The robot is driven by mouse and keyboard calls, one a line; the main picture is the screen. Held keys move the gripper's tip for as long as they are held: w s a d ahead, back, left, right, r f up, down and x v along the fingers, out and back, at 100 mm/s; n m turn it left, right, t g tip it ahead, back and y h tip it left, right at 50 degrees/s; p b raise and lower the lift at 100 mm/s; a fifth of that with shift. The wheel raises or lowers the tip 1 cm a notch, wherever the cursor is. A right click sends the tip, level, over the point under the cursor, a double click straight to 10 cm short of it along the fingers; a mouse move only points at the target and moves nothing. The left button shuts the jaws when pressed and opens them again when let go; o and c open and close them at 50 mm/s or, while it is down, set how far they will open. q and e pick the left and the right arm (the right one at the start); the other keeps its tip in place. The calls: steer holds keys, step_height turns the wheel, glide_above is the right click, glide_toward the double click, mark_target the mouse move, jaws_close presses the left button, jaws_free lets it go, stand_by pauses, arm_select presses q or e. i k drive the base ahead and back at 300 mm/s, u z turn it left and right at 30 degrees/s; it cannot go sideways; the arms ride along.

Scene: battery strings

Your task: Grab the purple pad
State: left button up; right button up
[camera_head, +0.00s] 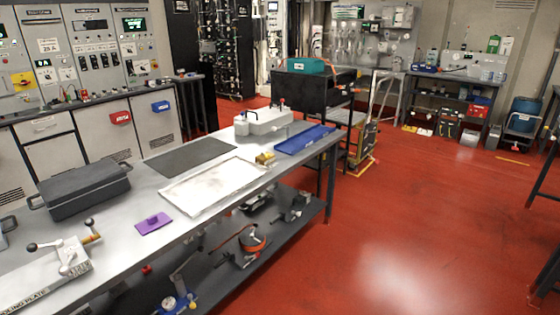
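The purple pad (153,223) lies flat on the grey metal workbench (120,262), near its front edge and left of the middle. It has a small raised knob or handle on top. Nothing covers it and nothing touches it. Neither of my grippers shows in the head view.
A white tray or board (213,185) lies right of the pad, with a dark mat (190,156) behind it. A dark lidded box (83,189) and a lever device (70,255) stand to the left. A blue tray (305,139) lies at the far right end. Red floor (420,220) is open at right.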

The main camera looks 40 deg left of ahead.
mark_target(152, 223)
steer(key=u, duration=0.1)
steer(key=i, duration=1.35)
steer(key=u, duration=0.45)
steer(key=i, duration=1.1)
steer(key=u, duration=1.6)
steer(key=i, duration=0.85)
steer(key=u, duration=0.95)
